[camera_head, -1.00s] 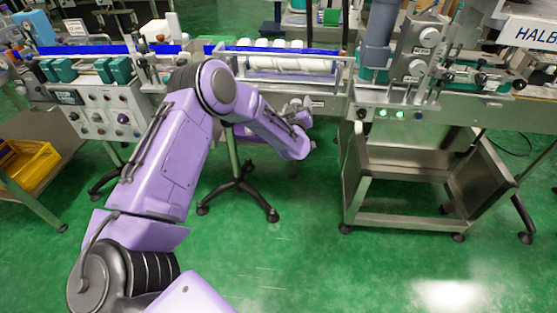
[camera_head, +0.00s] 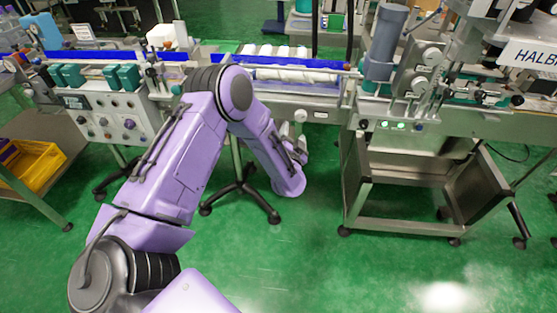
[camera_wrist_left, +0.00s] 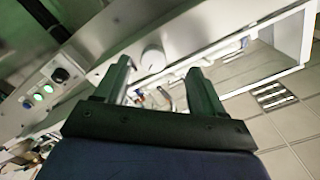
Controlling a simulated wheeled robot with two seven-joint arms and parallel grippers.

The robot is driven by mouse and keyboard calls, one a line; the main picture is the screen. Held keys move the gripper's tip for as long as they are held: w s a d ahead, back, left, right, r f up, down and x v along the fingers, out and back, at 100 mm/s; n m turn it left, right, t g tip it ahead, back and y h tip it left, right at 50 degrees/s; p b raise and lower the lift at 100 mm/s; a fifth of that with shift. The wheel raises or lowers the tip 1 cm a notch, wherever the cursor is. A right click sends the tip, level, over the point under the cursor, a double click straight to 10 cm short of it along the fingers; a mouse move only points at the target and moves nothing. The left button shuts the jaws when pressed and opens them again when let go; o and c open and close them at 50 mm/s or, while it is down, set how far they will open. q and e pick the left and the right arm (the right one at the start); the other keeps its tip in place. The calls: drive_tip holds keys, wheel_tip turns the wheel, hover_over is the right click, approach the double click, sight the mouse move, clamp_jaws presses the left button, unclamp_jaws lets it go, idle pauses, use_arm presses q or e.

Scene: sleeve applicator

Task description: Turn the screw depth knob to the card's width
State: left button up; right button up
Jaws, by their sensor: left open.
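A pale round knob (camera_wrist_left: 153,60) sits on the front of the metal conveyor frame and shows between and beyond my fingertips in the left wrist view. In the head view, what looks like this knob (camera_head: 300,115) is under the roller section. My left gripper (camera_wrist_left: 160,70) is open and empty, its two fingers apart and pointing at the frame. In the head view the left gripper (camera_head: 297,145) is small and partly hidden by my forearm. A small white card (camera_head: 81,31) stands at the far left; its text is too small to read. The knob's setting cannot be read.
A control box (camera_head: 115,115) with several knobs stands at left, near a yellow crate (camera_head: 38,165). A metal cart frame (camera_head: 400,225) stands at right. A black-footed stand (camera_head: 242,190) is behind my forearm. The green floor in front is clear.

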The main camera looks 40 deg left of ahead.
use_arm(q)
drive_tip(key=s+d+f+n+g+h+b, duration=0.1)
drive_tip(key=s+d+f, duration=0.3)
drive_tip(key=s+f, duration=0.4)
drive_tip(key=s+d+f+n+g+h, duration=0.1)
drive_tip(key=s+d+f+g+h, duration=0.2)
drive_tip(key=s+f, duration=0.5)
drive_tip(key=shift+d+n+g+h+b, duration=0.3)
drive_tip(key=shift+d+n+h+b, duration=0.1)
drive_tip(key=shift+d, duration=0.2)
use_arm(e)
drive_tip(key=shift+s+d+f, duration=0.1)
drive_tip(key=shift+d+f, duration=0.2)
drive_tip(key=shift+f, duration=0.35)
drive_tip(key=shift+d+f, duration=0.25)
drive_tip(key=shift+f, duration=0.35)
use_arm(q)
drive_tip(key=shift+f, duration=0.1)
drive_tip(key=s+f+n+g, duration=0.2)
drive_tip(key=s+f+g, duration=0.1)
drive_tip(key=s, duration=0.8)
drive_tip(key=s+d+f+n+g+h, duration=0.1)
drive_tip(key=s+f+n+g, duration=0.2)
drive_tip(key=s, duration=0.9)
drive_tip(key=shift+s+d+n+g, duration=0.15)
drive_tip(key=shift+s+n+g, duration=0.15)
drive_tip(key=shift+g, duration=0.3)
